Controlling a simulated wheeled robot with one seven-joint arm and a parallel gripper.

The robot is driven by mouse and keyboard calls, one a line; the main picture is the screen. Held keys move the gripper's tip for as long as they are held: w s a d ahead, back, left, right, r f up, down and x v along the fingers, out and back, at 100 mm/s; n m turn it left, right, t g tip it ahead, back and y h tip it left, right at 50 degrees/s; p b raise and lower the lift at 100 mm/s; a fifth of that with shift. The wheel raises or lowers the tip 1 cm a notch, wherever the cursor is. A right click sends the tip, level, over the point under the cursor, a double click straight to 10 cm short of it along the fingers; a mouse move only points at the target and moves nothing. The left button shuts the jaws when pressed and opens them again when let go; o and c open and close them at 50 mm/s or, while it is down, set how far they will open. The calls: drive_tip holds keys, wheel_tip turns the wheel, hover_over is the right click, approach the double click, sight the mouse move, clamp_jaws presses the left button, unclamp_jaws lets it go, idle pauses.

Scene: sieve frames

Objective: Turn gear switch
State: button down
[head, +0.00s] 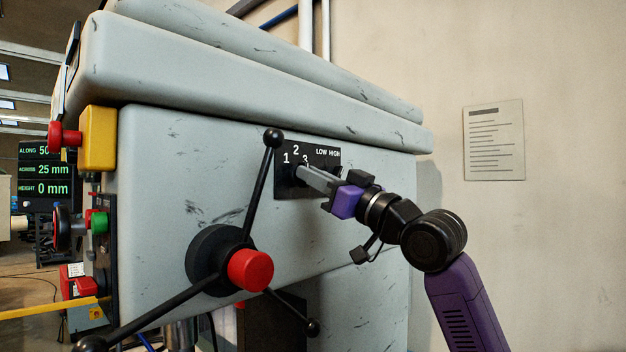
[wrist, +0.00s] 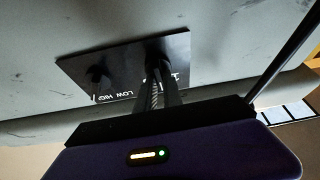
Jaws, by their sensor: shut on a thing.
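The gear switch (head: 291,174) is a dark knob on a black plate (head: 283,189) on the side of the grey machine head. White numbers 1, 2 and 3 stand above it. My gripper (head: 301,173) reaches in from the right with its long grey fingers shut on this knob. The wrist view shows the fingers (wrist: 156,82) running up to the plate (wrist: 125,58), upside down there. The fingers hide most of the knob, and I cannot tell which number it points to. A second dark knob (wrist: 97,74) sits beside it at the LOW HIGH label, apart from my fingers.
A three-armed feed handle with a red hub (head: 250,270) stands out below and left of the plate. One black-balled arm (head: 264,180) rises close to the plate's left edge. A yellow box with a red button (head: 98,138) is at the left.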

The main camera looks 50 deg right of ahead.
drive_tip(key=n+g+y+b, duration=0.1)
drive_tip(key=n+y+b, duration=0.1)
drive_tip(key=n, duration=0.2)
drive_tip(key=n+y+b, duration=0.1)
drive_tip(key=n+b, duration=0.1)
drive_tip(key=n, duration=0.2)
drive_tip(key=n+g+y+b, duration=0.1)
drive_tip(key=n+y+b, duration=0.1)
drive_tip(key=n, duration=0.3)
drive_tip(key=shift+g+y+b, duration=0.3)
drive_tip(key=shift+b, duration=0.2)
drive_tip(key=shift+n, duration=0.3)
drive_tip(key=c, duration=1.5)
unclamp_jaws()
drive_tip(key=shift+d, duration=0.1)
